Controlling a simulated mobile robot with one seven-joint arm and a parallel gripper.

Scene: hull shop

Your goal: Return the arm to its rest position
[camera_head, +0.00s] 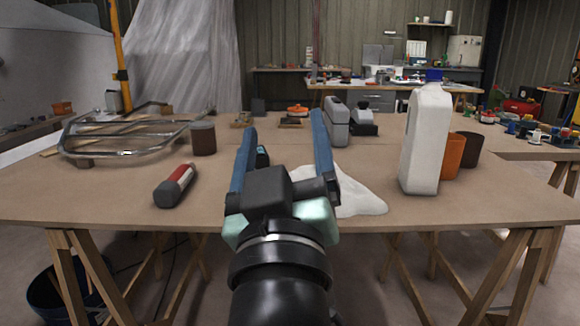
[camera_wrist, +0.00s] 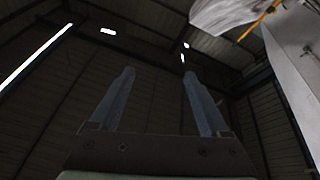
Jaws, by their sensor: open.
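My gripper (camera_head: 282,150) is in the middle of the head view, in front of and partly over the wooden table (camera_head: 110,200). Its two blue fingers stand wide apart, with nothing held between them. In the wrist view the open fingers (camera_wrist: 159,100) point up toward the dark roof, and no object is between them. My dark arm runs down to the bottom edge of the head view. The gripper hides part of a white cloth or heap (camera_head: 360,197) behind its right finger.
A white bottle (camera_head: 425,145) and an orange cup (camera_head: 453,158) stand right of my gripper. A red and grey cylinder (camera_head: 175,187) lies to the left, near a brown can (camera_head: 203,139) and a metal frame (camera_head: 120,137). A grey case (camera_head: 335,122) stands behind. Bare tabletop lies left of my gripper.

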